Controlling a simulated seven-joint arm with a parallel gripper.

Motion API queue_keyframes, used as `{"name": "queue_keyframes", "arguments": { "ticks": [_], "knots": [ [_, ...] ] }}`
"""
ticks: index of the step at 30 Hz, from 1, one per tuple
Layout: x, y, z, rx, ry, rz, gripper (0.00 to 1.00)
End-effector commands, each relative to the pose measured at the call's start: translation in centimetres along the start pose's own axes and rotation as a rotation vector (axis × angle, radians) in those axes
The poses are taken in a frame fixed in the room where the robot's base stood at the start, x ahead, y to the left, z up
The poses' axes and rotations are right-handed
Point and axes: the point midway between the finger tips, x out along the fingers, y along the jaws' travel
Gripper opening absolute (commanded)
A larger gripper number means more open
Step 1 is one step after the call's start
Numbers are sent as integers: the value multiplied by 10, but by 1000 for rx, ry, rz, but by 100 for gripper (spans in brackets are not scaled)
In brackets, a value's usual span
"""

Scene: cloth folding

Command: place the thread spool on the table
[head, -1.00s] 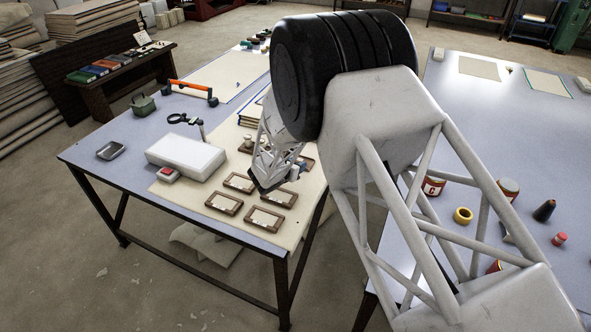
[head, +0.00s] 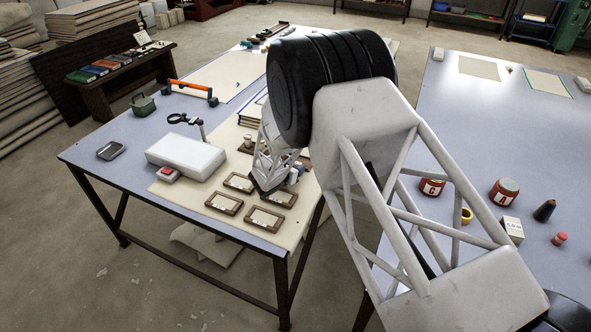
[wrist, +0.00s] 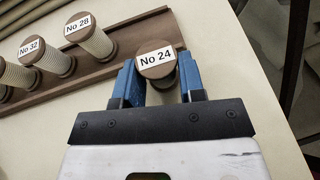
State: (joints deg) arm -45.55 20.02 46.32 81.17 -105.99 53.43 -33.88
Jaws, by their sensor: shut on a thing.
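In the wrist view, my gripper (wrist: 158,78) is shut around a thread spool (wrist: 155,60) with a brown top labelled "No 24". The blue fingers are on either side of it. The spool is in front of the right end of a brown wooden rack (wrist: 130,47); I cannot tell whether its base touches anything. Spools labelled "No 28" (wrist: 97,40) and "No 32" (wrist: 50,58) stand at the rack to the left. In the head view, my gripper (head: 296,172) is low over the left table (head: 130,150), partly hidden by my arm.
Several small framed trays (head: 239,182) lie on the cream sheet near the front. A white box (head: 186,153) and a magnifier stand (head: 190,121) are to their left. A second table (head: 440,120) on the right carries red jars (head: 503,192).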

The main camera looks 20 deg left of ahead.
Motion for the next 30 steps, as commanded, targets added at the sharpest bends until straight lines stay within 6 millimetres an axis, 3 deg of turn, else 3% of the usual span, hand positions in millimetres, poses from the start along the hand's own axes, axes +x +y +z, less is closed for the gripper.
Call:
{"name": "queue_keyframes", "arguments": {
  "ticks": [15,16,20,30],
  "knots": [
    [2,0,-6,0,0,0,10],
    [2,0,-6,1,-1,0,40],
    [2,0,-6,1,-1,0,60],
    [2,0,-5,1,-1,0,62]
  ]
}}
